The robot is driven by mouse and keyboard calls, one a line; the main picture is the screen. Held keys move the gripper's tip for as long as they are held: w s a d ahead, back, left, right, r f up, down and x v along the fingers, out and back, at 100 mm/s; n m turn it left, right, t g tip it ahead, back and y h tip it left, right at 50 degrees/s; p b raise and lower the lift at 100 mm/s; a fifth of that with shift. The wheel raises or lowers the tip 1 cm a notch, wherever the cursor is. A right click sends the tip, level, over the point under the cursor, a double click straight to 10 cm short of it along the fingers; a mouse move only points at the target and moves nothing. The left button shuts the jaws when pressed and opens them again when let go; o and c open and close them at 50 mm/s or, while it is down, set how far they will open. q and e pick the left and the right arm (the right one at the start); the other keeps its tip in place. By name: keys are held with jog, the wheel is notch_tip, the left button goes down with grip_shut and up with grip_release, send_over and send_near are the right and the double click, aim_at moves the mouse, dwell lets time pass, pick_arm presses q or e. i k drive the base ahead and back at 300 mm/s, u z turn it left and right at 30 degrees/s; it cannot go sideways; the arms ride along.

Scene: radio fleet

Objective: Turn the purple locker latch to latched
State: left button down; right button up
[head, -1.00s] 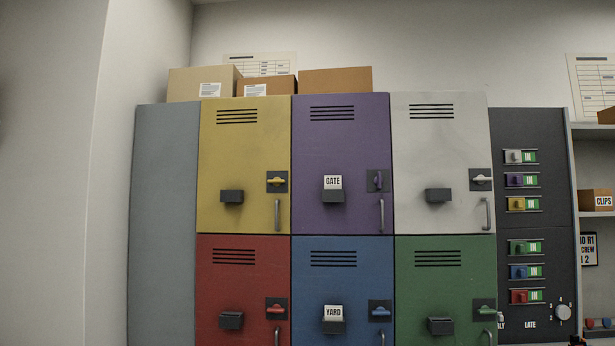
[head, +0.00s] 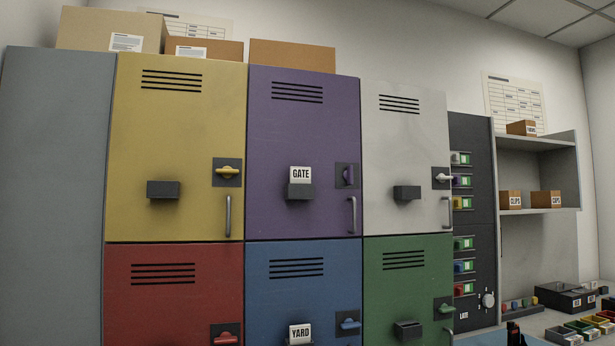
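The purple locker (head: 310,135) is in the upper row of the head view, between the yellow and white lockers. Its door looks shut. Its purple latch (head: 348,175) sits on a dark plate at the door's right side and stands upright, while the latches on the other lockers lie level. A grey pull handle (head: 352,215) is below the latch. A white GATE card (head: 300,174) stands in the dark holder at the door's middle. Neither of my grippers is in view.
Yellow (head: 180,120), white (head: 405,140), red (head: 170,310), blue (head: 300,255) and green (head: 405,280) lockers surround it. A dark panel with sliders (head: 470,220) stands to the right. Further right are a shelf (head: 535,210) and a counter with small bins (head: 580,325).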

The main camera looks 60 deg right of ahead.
aim_at(348, 176)
jog(key=z, duration=0.7)
jog(key=i, duration=1.35)
jog(key=z, duration=1.25)
